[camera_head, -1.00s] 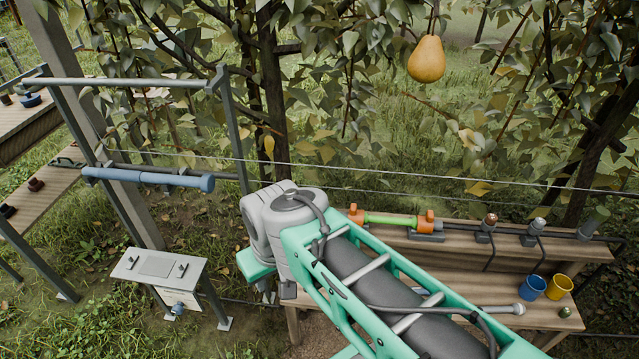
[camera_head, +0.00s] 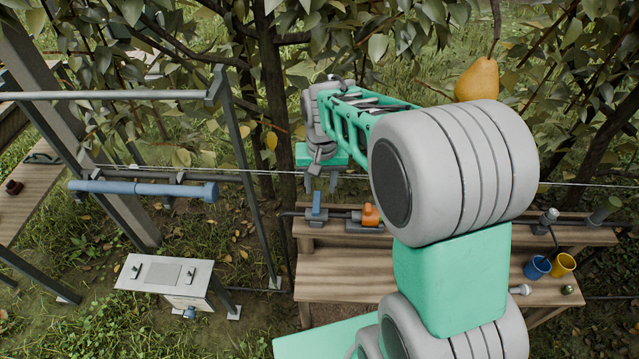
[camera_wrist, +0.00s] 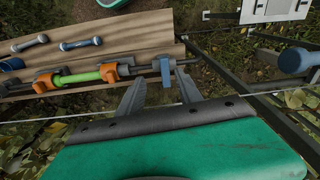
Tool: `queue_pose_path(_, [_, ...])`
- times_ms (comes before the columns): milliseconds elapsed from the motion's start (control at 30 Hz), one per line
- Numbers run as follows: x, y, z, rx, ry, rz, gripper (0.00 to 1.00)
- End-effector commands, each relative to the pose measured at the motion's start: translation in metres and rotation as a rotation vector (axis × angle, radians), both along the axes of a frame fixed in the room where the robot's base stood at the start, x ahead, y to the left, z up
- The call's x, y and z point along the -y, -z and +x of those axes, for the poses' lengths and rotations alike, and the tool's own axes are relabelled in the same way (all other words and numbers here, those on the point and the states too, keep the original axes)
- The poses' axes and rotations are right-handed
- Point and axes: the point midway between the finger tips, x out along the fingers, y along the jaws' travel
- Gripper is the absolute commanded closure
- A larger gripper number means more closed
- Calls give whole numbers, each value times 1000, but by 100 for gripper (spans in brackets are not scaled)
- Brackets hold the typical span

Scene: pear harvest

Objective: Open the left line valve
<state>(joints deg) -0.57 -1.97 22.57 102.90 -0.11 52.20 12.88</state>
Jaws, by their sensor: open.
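The left line valve (camera_head: 316,206) is a small blue lever on the dark pipe at the left end of the bench's raised shelf. In the wrist view the blue valve (camera_wrist: 166,72) lies between the tips of my gripper's fingers, and its lever appears to run across the pipe. My gripper (camera_head: 320,184) points down just above the valve in the head view. In the wrist view my gripper (camera_wrist: 160,76) is open, with one finger on each side of the valve. I cannot tell whether either finger touches it.
An orange fitting (camera_head: 371,214) sits right of the valve; a green tube (camera_wrist: 78,78) joins it in the wrist view. A thin wire (camera_head: 250,172) runs past my gripper. Blue (camera_head: 537,266) and yellow (camera_head: 563,264) cups stand right.

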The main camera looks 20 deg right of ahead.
Motion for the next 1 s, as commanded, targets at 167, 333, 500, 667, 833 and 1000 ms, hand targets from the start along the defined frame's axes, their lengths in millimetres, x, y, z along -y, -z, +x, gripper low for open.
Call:
queue_pose_path(167, [2, 32, 42, -72, 89, 2, 58])
queue_pose_path(333, [2, 55, 48, -81, 105, 2, 58])
queue_pose_path(500, [1, 87, 47, -81, 103, 2, 58])
queue_pose_path(667, [1, 112, 48, -78, 102, 2, 58])
queue_pose_path(833, [1, 120, 49, -75, 102, 1, 58])
queue_pose_path(1000, [1, 120, 49, -75, 101, 2, 59])
